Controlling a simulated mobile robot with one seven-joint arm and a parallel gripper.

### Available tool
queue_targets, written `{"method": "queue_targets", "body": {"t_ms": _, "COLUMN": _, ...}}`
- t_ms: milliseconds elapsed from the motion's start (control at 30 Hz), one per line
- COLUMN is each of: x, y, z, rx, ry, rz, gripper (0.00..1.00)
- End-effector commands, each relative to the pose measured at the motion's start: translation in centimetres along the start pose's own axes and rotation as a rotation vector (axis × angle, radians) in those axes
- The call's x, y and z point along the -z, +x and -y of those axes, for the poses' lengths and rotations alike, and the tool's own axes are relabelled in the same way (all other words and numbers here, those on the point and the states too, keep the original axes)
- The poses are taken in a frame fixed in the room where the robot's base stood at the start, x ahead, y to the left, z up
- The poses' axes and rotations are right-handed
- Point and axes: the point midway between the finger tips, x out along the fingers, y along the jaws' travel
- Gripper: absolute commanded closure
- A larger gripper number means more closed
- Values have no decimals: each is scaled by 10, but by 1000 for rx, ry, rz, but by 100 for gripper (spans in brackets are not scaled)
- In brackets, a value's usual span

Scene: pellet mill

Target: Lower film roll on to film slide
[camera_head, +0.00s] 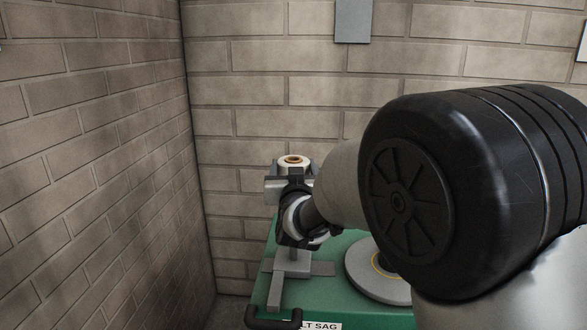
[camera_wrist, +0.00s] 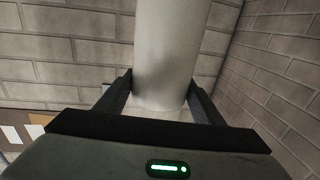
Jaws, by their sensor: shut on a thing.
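The film roll (camera_head: 293,158) shows in the head view as a pale ring with a brown core, upright at the top of my gripper (camera_head: 290,176). In the wrist view the film roll (camera_wrist: 172,45) is a pale cylinder between the two dark fingers of my gripper (camera_wrist: 160,97). My gripper is shut on it. A grey stand with a crossed foot (camera_head: 289,264) is below my gripper on the green surface; it may be the film slide. My gripper and wrist hide the lower roll and the stand's top, so I cannot tell whether they touch.
The green machine top (camera_head: 335,243) carries a flat grey disc (camera_head: 368,284) with a yellow ring, right of the stand. A dark handle (camera_head: 272,317) is at the front left edge. Brick walls stand close behind and to the left. My arm blocks the right side.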

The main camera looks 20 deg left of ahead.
Motion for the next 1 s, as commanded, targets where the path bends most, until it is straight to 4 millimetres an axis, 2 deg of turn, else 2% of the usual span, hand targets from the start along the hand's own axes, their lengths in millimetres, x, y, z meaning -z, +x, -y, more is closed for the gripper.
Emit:
{"method": "queue_targets", "body": {"t_ms": 433, "x": 3, "y": 0, "z": 0, "rx": 0, "ry": 1, "rz": -8, "gripper": 89}}
{"method": "queue_targets", "body": {"t_ms": 1000, "x": -13, "y": 0, "z": 0, "rx": 0, "ry": 1, "rz": -8, "gripper": 89}}
